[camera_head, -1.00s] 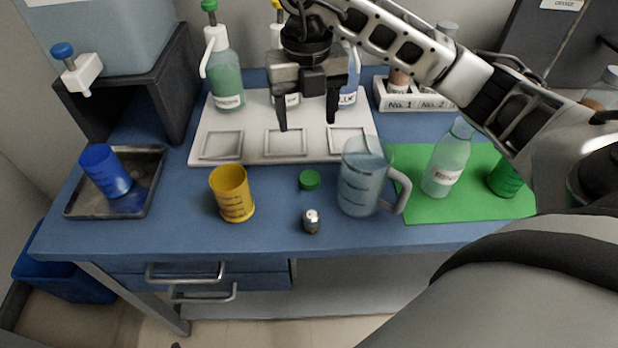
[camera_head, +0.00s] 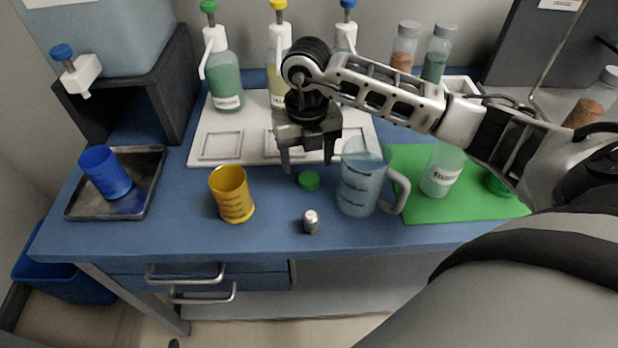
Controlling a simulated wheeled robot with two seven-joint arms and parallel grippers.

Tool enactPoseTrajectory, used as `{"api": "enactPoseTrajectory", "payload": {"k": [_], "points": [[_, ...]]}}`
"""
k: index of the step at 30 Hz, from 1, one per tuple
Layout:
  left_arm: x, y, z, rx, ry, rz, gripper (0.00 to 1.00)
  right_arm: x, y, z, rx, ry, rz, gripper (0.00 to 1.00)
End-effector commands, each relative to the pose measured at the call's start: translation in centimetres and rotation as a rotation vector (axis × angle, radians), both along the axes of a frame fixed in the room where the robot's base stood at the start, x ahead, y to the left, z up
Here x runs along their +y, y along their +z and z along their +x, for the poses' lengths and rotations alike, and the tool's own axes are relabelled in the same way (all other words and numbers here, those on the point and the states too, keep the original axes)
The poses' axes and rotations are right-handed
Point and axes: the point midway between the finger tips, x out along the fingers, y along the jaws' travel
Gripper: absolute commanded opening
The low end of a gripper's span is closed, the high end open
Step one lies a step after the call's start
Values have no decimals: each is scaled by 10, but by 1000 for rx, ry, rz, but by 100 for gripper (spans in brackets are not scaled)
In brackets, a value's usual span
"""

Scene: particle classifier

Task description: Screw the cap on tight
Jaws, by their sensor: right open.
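A small green cap (camera_head: 309,180) lies on the blue table between the yellow cup and the clear jug. My right gripper (camera_head: 308,164) points down, open and empty, with its fingertips just above and behind the cap in the picture; I cannot tell the exact height. A labelled translucent bottle (camera_head: 442,175) stands upright on the green mat (camera_head: 412,208) at the right. My right arm hides the bottle's top. My left gripper is out of view.
A clear jug (camera_head: 360,185) stands close right of the cap. A small silver-topped vial (camera_head: 311,222) is in front, and a yellow cup (camera_head: 232,194) to the left. A white tray (camera_head: 205,158) with pump bottles lies behind. A blue cup (camera_head: 106,173) stands in a dark tray (camera_head: 112,210).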

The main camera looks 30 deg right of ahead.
Motion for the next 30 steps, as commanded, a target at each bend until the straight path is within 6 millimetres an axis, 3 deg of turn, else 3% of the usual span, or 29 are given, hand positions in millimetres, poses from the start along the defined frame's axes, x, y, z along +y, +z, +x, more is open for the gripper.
{"api": "enactPoseTrajectory", "payload": {"k": [7, 19, 20, 24, 25, 30], "points": [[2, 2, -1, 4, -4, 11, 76, -2, -35, -2, 4, -1, 0, 62], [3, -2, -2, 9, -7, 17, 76, -2, -40, -2, 1, 0, 0, 62], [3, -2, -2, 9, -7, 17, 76, -2, -40, -2, 1, 0, 0, 60], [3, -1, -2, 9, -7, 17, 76, -2, -40, -2, 1, 0, 0, 21], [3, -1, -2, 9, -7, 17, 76, -2, -40, -2, 1, 0, 0, 15], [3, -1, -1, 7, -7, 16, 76, -2, -40, -2, 1, 0, 0, 14]]}}
